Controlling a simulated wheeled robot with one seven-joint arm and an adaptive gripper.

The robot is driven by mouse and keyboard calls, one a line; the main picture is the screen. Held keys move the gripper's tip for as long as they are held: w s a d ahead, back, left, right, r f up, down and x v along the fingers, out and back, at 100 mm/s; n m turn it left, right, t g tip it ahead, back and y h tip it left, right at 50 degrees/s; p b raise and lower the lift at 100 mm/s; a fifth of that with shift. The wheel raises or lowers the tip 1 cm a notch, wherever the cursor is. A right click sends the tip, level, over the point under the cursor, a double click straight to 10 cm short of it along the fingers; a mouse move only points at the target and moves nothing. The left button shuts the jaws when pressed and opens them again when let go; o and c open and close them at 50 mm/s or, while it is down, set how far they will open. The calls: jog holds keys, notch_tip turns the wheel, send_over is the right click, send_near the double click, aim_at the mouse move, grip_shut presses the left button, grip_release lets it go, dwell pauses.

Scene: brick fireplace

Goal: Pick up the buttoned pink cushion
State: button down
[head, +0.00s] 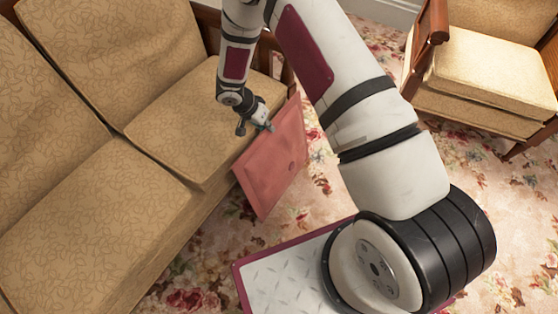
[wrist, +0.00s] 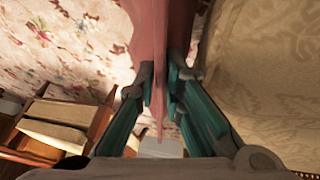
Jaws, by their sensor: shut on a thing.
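The pink cushion (head: 275,165) is flat and square, with a button visible on its face. In the head view it hangs tilted at the front edge of the sofa seat. My gripper (head: 256,129) is shut on its upper edge. In the wrist view the cushion (wrist: 163,28) runs between the two fingers, and my gripper (wrist: 162,84) pinches it from both sides. I cannot tell whether the cushion still touches the sofa front.
A tan patterned sofa (head: 95,215) fills the left. A matching wooden armchair (head: 485,75) stands at the upper right. Floral carpet (head: 325,185) lies between them. The sofa fabric (wrist: 270,75) is close on the right in the wrist view.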

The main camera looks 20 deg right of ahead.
jog(key=shift+w+r+p, duration=0.1)
jog(key=shift+r+p, duration=0.3)
jog(key=shift+p, duration=0.4)
jog(key=s+d+r, duration=0.7)
jog(key=s+d, duration=0.1)
jog(key=s, duration=0.3)
jog(key=shift+s+r, duration=0.25)
jog(key=shift+r, duration=0.1)
